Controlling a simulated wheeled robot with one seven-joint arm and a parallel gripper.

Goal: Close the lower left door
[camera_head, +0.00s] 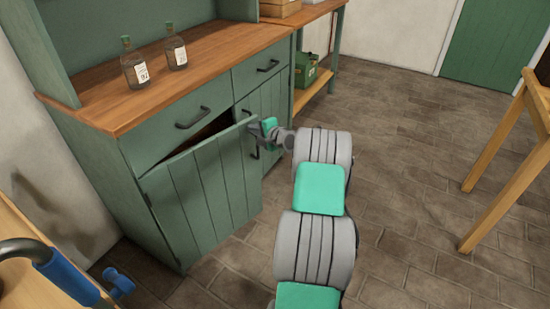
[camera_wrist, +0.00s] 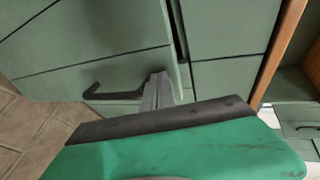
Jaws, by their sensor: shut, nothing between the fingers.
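The lower left door (camera_head: 200,195) of the green cabinet stands ajar. It is hinged on the left, and its right edge swings out from the cabinet front, with a dark gap above it. My gripper (camera_head: 258,131) is at the door's upper right edge. Its fingers are shut with nothing between them. In the wrist view the fingers (camera_wrist: 158,92) are beside a dark bar handle (camera_wrist: 112,92) on a green panel. I cannot tell whether the fingers touch the door.
Two bottles (camera_head: 135,65) (camera_head: 176,48) stand on the wooden cabinet top (camera_head: 215,52). Drawers with dark handles (camera_head: 193,118) sit above the doors. A wooden table (camera_head: 500,140) is at the right. A blue-handled object (camera_head: 68,278) is at lower left. Stone floor (camera_head: 400,140) is clear between.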

